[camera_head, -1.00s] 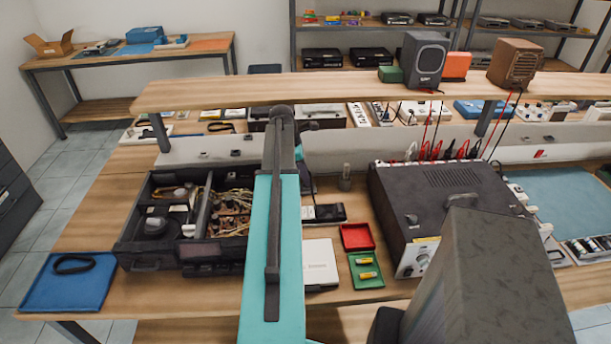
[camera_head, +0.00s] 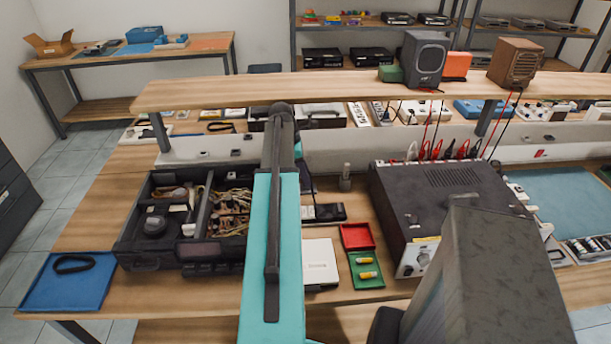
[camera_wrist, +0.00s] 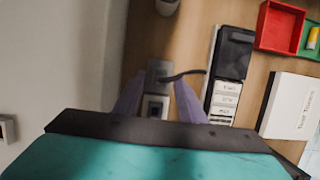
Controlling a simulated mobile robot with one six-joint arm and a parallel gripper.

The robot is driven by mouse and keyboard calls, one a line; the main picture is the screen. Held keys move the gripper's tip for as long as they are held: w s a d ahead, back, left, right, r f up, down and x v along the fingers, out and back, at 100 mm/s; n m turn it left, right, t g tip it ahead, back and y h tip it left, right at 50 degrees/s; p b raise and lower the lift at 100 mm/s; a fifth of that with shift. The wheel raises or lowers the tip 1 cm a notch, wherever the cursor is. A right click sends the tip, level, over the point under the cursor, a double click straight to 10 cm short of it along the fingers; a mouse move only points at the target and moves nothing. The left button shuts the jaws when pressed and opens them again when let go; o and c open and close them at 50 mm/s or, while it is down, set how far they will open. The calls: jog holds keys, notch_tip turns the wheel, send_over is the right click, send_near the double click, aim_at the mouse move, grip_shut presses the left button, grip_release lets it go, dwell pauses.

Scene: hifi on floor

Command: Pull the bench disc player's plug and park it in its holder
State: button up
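The opened disc player (camera_head: 152,248), a dark case with its inner parts and wires bare, stands on the bench left of my arm in the head view. In the wrist view a grey plug-like block (camera_wrist: 158,75) with a short black cord (camera_wrist: 186,74) sits at the end of a pale socket piece (camera_wrist: 154,108). My gripper (camera_wrist: 158,88) is open, its two purple fingers on either side of this block, with gaps showing. My arm hides the gripper in the head view. A small grey upright piece (camera_head: 345,178) stands behind; I cannot tell if it is the holder.
A black-and-white module (camera_wrist: 228,75) lies close right of my fingers. Red (camera_head: 357,236) and green (camera_head: 366,268) trays, a white box (camera_head: 320,262) and a large dark instrument (camera_head: 440,200) stand to the right. A shelf board (camera_head: 340,88) crosses above the bench.

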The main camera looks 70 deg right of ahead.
jog(key=b+v, duration=0.1)
jog(key=v, duration=0.5)
jog(key=shift+r, duration=0.4)
jog(key=shift+w+r, duration=0.1)
